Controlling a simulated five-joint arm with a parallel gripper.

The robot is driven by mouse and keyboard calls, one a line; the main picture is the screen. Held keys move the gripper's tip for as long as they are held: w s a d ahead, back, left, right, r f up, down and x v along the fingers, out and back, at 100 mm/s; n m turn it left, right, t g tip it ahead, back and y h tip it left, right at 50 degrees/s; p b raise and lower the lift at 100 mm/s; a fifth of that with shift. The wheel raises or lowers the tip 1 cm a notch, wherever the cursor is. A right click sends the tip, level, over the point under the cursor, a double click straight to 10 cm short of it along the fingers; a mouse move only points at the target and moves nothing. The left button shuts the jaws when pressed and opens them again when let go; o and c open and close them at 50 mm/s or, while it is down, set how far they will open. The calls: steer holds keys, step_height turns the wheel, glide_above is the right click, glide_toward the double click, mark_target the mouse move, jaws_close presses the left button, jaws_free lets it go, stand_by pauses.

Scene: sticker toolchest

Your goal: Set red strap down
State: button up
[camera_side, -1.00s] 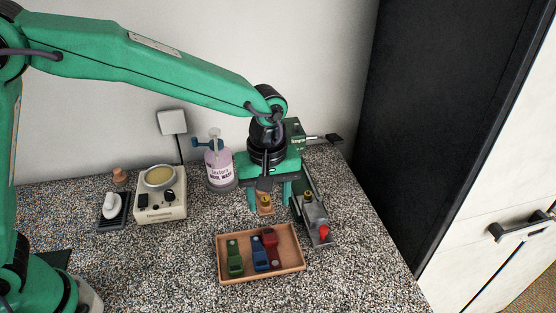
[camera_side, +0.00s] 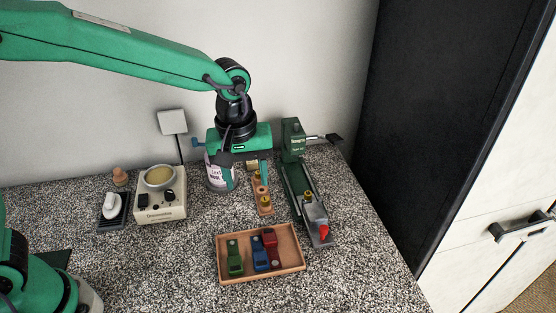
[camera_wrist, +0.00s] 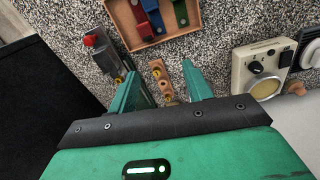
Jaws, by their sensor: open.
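The red strap (camera_side: 270,243) lies in a shallow wooden tray (camera_side: 222,279), at the right of a blue strap (camera_side: 260,253) and a green strap (camera_side: 235,257). In the wrist view the red strap (camera_wrist: 138,12) shows at the top, inside the tray. My gripper (camera_wrist: 164,85) is open and empty, well behind the tray, above a small wooden block with brass knobs (camera_side: 264,203). Part of the red strap is overlapped by the tray's crowded contents.
A green machine with a grey sliding carriage and red tip (camera_side: 316,217) stands right of the block. A pump bottle (camera_side: 221,180) is partly hidden behind my gripper. A cream wax warmer (camera_side: 160,196) and a white mouse-like item (camera_side: 112,205) are at left.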

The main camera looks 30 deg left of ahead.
steer(key=s+a+r+m+t, duration=0.2)
steer(key=s+a+r+m, duration=0.1)
steer(key=s+a, duration=0.5)
steer(key=s+a+r+m+t, duration=0.2)
steer(key=s+a+r+m, duration=0.2)
steer(key=s+a, duration=0.4)
steer(key=a, duration=0.3)
steer(key=shift+r+m+t, duration=0.3)
steer(key=shift+r+t, duration=0.05)
steer(key=shift+t, duration=0.05)
